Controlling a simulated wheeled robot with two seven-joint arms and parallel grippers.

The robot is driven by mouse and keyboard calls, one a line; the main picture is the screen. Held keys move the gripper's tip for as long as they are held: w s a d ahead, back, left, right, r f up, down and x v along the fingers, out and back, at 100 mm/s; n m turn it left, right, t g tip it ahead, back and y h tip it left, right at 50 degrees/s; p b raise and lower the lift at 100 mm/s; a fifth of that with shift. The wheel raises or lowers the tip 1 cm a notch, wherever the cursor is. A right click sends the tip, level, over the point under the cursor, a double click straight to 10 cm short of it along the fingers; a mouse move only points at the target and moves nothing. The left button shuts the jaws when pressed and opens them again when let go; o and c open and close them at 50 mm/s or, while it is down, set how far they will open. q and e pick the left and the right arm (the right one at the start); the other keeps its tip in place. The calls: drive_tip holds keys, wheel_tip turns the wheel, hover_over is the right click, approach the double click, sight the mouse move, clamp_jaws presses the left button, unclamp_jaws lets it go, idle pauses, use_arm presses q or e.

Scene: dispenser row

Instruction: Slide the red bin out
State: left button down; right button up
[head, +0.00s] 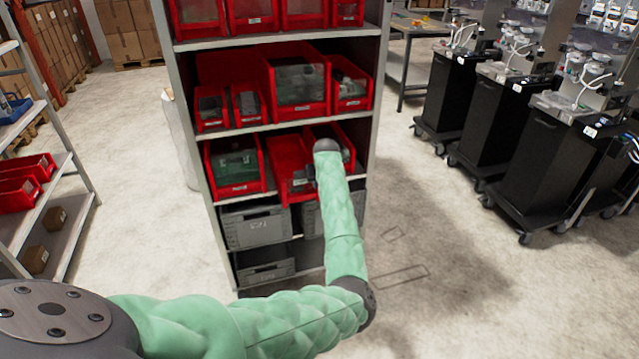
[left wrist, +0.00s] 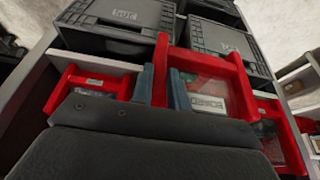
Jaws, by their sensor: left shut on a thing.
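The red bin (head: 289,160) sits on the third shelf down in the head view, between two other red bins, and its front stands out a little past them. My left gripper (head: 311,176) is at its front right side, partly hidden behind my wrist. In the left wrist view the fingers of my left gripper (left wrist: 162,88) are shut on the upright red wall of the red bin (left wrist: 205,58), one finger on each side. A box with a printed label shows inside it. My right gripper is in neither view.
A red bin (head: 235,167) stands to the left and another (head: 343,134) to the right, partly behind my arm. Grey crates (head: 255,227) are below. Black carts (head: 462,105) stand at the right, a side rack (head: 75,180) at the left. Floor is clear right of the shelf.

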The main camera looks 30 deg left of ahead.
use_arm(q)
drive_tip(key=c, duration=1.3)
unclamp_jaws()
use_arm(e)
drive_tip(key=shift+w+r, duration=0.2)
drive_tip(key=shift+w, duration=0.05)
use_arm(q)
drive_tip(key=shift+b+v, duration=1.1)
drive_tip(key=shift+v, duration=2.8)
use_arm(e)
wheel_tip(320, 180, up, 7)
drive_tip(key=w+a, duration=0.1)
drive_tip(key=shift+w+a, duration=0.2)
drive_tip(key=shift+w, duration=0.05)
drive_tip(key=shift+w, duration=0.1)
